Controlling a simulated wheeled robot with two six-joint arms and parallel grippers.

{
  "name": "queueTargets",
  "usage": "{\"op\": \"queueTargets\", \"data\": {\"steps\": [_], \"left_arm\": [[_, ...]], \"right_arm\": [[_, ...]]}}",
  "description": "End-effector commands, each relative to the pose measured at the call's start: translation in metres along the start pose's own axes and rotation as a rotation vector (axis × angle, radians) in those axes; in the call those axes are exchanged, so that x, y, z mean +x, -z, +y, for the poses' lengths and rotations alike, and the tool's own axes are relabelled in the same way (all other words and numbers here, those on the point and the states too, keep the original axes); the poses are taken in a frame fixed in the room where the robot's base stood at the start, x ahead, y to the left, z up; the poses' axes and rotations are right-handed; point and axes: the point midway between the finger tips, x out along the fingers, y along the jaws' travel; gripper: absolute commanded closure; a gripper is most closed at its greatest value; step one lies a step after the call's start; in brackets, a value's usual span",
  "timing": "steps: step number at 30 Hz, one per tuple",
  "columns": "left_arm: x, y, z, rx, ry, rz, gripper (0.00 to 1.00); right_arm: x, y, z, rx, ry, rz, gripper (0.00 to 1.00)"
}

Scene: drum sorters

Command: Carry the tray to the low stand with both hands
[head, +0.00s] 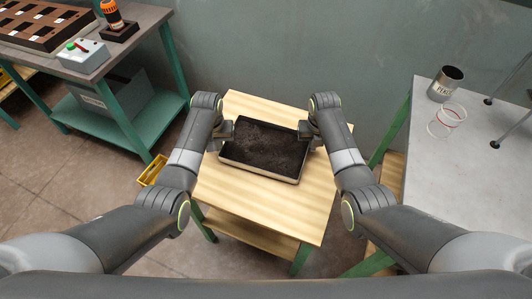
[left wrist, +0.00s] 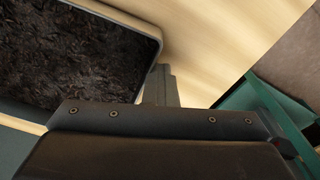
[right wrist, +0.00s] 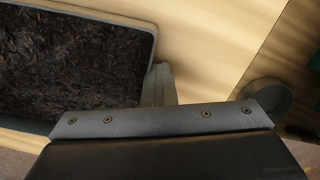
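The tray (head: 292,180) is a shallow pale-rimmed tray filled with dark, crumbly material. It is at the pale wooden top of a low stand (head: 270,218); I cannot tell whether it rests on it or hangs just above. My left gripper (head: 229,130) is at the tray's left side and my right gripper (head: 300,138) at its right side. In the left wrist view the fingers (left wrist: 160,85) look close together against the tray's edge. The right wrist view shows the same of the right fingers (right wrist: 158,85). What lies between the fingertips is mostly hidden.
A grey table (head: 470,165) at the right carries a metal cup (head: 446,84) and a clear beaker (head: 447,120). A bench (head: 130,35) at the far left holds a brown rack and a button box (head: 83,55). A yellow crate (head: 152,170) is on the floor left of the stand.

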Motion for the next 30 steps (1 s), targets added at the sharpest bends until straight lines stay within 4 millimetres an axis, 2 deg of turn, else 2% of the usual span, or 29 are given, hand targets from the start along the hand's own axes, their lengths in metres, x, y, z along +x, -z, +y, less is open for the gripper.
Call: {"op": "queueTargets", "data": {"steps": [1, 4, 9, 14, 19, 30], "left_arm": [[-0.001, 0.0, 0.003, 0.002, -0.012, 0.002, 1.0], [-0.001, 0.0, -0.005, 0.002, -0.01, 0.002, 0.98], [-0.001, 0.0, -0.015, 0.003, -0.007, 0.001, 0.79], [-0.001, -0.001, -0.016, 0.002, -0.005, 0.0, 0.79], [-0.001, -0.001, -0.017, 0.002, -0.003, 0.0, 0.79], [-0.005, 0.0, -0.017, 0.001, -0.002, 0.001, 0.79]], "right_arm": [[-0.001, 0.0, 0.003, -0.004, -0.013, 0.0, 1.0], [-0.001, 0.0, -0.005, -0.002, -0.011, 0.0, 1.0], [-0.001, 0.001, -0.015, -0.003, -0.008, 0.0, 1.0], [-0.001, 0.001, -0.016, -0.002, -0.006, 0.0, 1.0], [-0.001, 0.001, -0.016, -0.002, -0.004, 0.0, 0.79], [-0.001, 0.001, -0.017, -0.001, -0.003, 0.0, 0.79]]}}
